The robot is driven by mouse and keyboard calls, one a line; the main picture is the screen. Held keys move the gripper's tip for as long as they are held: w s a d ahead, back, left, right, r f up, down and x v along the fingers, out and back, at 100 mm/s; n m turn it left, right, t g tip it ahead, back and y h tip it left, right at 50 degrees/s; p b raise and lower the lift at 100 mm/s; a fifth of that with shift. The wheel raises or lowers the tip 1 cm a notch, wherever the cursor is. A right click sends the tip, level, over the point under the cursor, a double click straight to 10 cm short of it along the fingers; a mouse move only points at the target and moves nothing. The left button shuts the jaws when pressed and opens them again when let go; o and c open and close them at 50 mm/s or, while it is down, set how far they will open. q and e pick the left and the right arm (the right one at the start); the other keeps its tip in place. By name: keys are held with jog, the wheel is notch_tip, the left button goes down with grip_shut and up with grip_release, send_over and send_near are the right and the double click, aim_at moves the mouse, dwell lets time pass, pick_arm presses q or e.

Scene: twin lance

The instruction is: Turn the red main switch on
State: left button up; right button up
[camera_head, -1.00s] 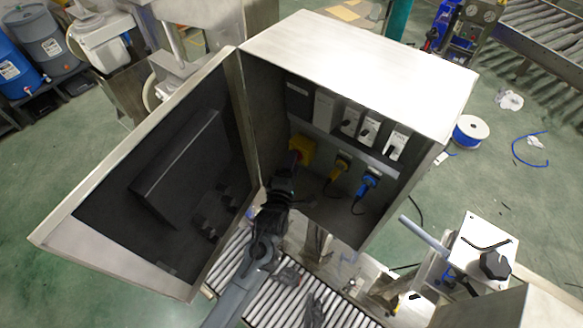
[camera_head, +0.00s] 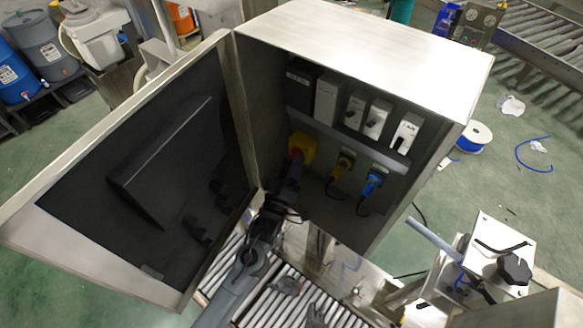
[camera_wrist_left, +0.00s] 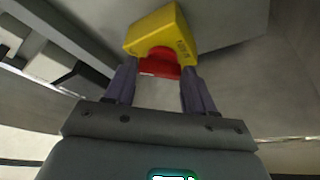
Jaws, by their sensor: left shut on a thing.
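The red main switch (camera_wrist_left: 160,66) is a red knob on a yellow housing (camera_wrist_left: 158,28), on the back wall inside the open electrical cabinet. In the head view its yellow housing (camera_head: 303,146) shows at the lower left of the cabinet interior, with a bit of red at its front. My left gripper (camera_head: 293,164) reaches in from below and is shut on the red knob. In the left wrist view its two fingers (camera_wrist_left: 159,76) stand on either side of the knob. The knob is partly hidden in the head view, and I cannot tell its turn position. My right gripper is not in view.
The cabinet door (camera_head: 95,190) stands open at the left. A yellow plug (camera_head: 344,162) and a blue plug (camera_head: 373,180) with cables sit right of the switch. A row of breakers (camera_head: 355,113) is above. A roller conveyor (camera_head: 262,305) lies below.

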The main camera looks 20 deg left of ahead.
pick_arm(q)
jog(key=shift+m, duration=0.7)
jog(key=o, duration=1)
jog(key=shift+o, duration=0.2)
jog(key=shift+s+f, duration=0.1)
jog(key=b+v, duration=0.2)
jog(key=v, duration=0.8)
jog(key=shift+s+f, duration=0.15)
jog(key=shift+s, duration=0.1)
jog(key=shift+a, duration=0.1)
